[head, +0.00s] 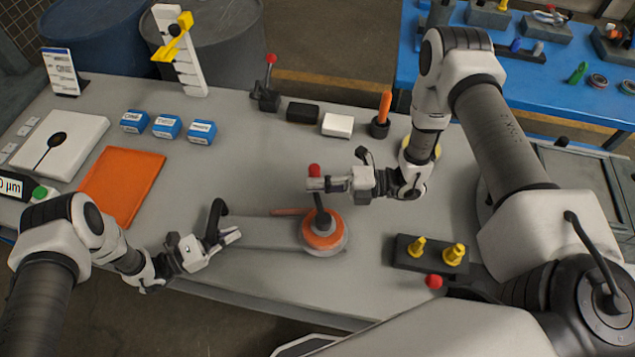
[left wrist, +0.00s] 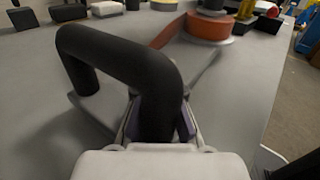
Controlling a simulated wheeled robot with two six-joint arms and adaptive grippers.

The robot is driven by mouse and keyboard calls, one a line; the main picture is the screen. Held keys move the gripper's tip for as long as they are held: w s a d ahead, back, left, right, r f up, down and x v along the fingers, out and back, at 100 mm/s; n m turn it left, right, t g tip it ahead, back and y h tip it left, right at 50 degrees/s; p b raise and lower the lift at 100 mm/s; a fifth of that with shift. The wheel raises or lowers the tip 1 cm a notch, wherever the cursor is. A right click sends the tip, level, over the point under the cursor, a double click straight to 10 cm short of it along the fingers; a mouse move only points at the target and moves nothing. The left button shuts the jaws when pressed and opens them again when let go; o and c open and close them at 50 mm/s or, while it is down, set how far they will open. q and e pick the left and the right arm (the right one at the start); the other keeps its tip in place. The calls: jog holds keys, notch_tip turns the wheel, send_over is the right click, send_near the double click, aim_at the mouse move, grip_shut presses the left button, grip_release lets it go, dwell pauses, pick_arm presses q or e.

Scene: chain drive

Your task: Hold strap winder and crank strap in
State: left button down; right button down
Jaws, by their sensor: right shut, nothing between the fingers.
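The strap winder has a long grey base (head: 262,233), an orange drum (head: 323,236) at its right end and a black looped handle (head: 216,215) at its left end. Its crank rises above the drum with a red knob (head: 314,169). In the left wrist view the handle (left wrist: 118,52) runs down between the fingers, and the orange drum (left wrist: 210,27) is at the top. My left gripper (head: 228,240) appears closed on the handle; its fingertips are partly hidden. My right gripper (head: 316,185) is shut and empty, right at the crank, its fingers crossing just below the knob.
An orange mat (head: 121,184), a white device (head: 62,142) and blue boxes (head: 166,126) lie at the left. A black block with yellow fittings (head: 432,252) stands right of the winder. Black and white blocks (head: 337,125) and an orange-handled tool (head: 382,112) stand behind.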

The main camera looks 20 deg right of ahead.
jog(key=a, duration=0.4)
jog(key=shift+s+a, duration=0.2)
jog(key=shift+a, duration=0.05)
jog(key=c, duration=1.8)
grip_release()
jog(key=s+d, duration=0.1)
jog(key=s, duration=0.1)
jog(key=s+d, duration=0.1)
jog(key=s, duration=0.2)
jog(key=s+d, duration=0.2)
jog(key=s, duration=0.1)
jog(key=shift+s, duration=0.25)
jog(key=shift+c, duration=0.2)
jog(key=o, duration=0.5)
jog(key=shift+s, duration=0.2)
jog(key=o, duration=0.5)
jog(key=a+n+g, duration=0.1)
jog(key=n, duration=0.1)
jog(key=a+r+n+g+h, duration=0.1)
jog(key=n+g, duration=0.1)
jog(key=w+r+n+g, duration=0.1)
jog(key=n+g, duration=0.1)
jog(key=shift+a+r+n, duration=0.25)
jog(key=shift+a+n, duration=0.15)
jog(key=shift+c, duration=0.2)
jog(key=w+d+r+n+h, duration=0.7)
jog(key=w+n+h, duration=0.3)
jog(key=n+h, duration=0.15)
jog(key=x, duration=1.1)
jog(key=shift+f, duration=0.3)
